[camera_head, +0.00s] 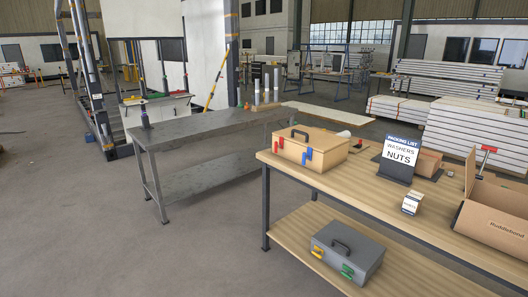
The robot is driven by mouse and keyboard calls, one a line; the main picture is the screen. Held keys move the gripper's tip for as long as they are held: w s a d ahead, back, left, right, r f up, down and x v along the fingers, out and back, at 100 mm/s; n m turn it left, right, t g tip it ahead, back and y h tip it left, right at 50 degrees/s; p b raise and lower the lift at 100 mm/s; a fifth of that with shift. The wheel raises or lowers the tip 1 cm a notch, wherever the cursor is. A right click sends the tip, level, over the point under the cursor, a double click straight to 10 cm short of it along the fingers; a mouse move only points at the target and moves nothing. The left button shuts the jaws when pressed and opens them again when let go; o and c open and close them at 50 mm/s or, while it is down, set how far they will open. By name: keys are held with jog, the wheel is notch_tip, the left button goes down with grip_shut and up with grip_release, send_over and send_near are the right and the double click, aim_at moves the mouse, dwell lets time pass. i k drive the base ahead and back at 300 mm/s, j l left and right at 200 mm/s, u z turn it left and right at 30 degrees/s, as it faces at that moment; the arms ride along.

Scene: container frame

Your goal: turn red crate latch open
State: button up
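A tan wooden crate (325,150) with a dark handle on its lid stands on the wooden workbench near its left end, with its lid down. The red latch (280,143) is on the left part of the crate's front. A blue latch (308,155) is to the right of it on the same face. Both are too small to tell their exact turn. My gripper is not in this view.
A grey toolbox (362,262) with yellow and green latches sits on the bench's lower shelf. A packing list sign (400,155), a small box (411,203) and an open cardboard box (495,222) stand right of the crate. A grey metal table (205,124) is behind; floor at left is clear.

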aim_at(282, 140)
jog(key=i, duration=0.85)
jog(key=i+u, duration=0.1)
jog(key=i, duration=0.7)
jog(key=i+l, duration=0.15)
jog(key=i, duration=0.7)
jog(key=u, duration=0.05)
